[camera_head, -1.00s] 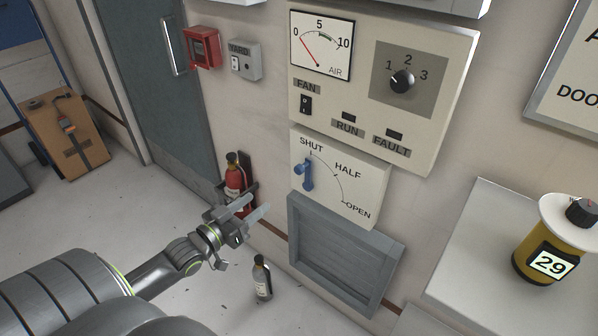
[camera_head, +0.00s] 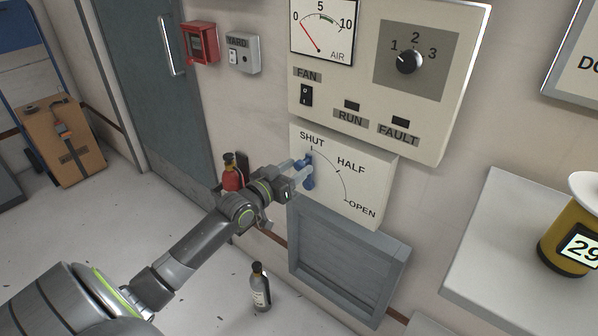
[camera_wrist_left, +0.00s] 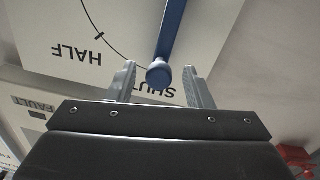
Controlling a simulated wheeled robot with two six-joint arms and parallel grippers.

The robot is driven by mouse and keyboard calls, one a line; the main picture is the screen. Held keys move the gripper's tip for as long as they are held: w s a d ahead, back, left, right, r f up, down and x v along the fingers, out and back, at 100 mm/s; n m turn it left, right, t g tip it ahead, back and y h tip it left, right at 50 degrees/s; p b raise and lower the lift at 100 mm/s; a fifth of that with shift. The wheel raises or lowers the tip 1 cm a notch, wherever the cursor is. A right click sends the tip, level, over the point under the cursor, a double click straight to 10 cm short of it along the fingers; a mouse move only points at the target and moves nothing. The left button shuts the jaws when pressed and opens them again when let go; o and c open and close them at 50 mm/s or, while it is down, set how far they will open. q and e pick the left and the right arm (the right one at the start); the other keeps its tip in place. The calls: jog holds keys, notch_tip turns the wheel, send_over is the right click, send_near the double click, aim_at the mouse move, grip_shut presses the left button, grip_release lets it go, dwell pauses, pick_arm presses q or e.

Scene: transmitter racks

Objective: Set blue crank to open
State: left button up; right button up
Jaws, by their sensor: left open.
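The blue crank (camera_head: 308,178) is on a white panel (camera_head: 345,205) marked SHUT, HALF and OPEN along an arc. Its upper end is at the SHUT mark. My left gripper (camera_head: 301,171) is at the crank, its fingers reaching in from the left and covering part of it. In the left wrist view the open fingers (camera_wrist_left: 161,88) stand on either side of the crank's round blue knob (camera_wrist_left: 159,74), with gaps showing on both sides. The wrist view is upside down relative to the panel lettering. My right gripper is not in view.
Above is a control panel (camera_head: 440,120) with an air gauge, a fan switch and a rotary selector. Below is a grey framed recess (camera_head: 335,268). A fire extinguisher (camera_head: 229,178) is behind my arm, and a bottle (camera_head: 261,287) stands on the floor. A yellow canister (camera_head: 567,245) stands at right.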

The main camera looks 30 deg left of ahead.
pick_arm(q)
jog(key=shift+w+d, duration=0.1)
jog(key=shift+w, duration=0.75)
grip_shut()
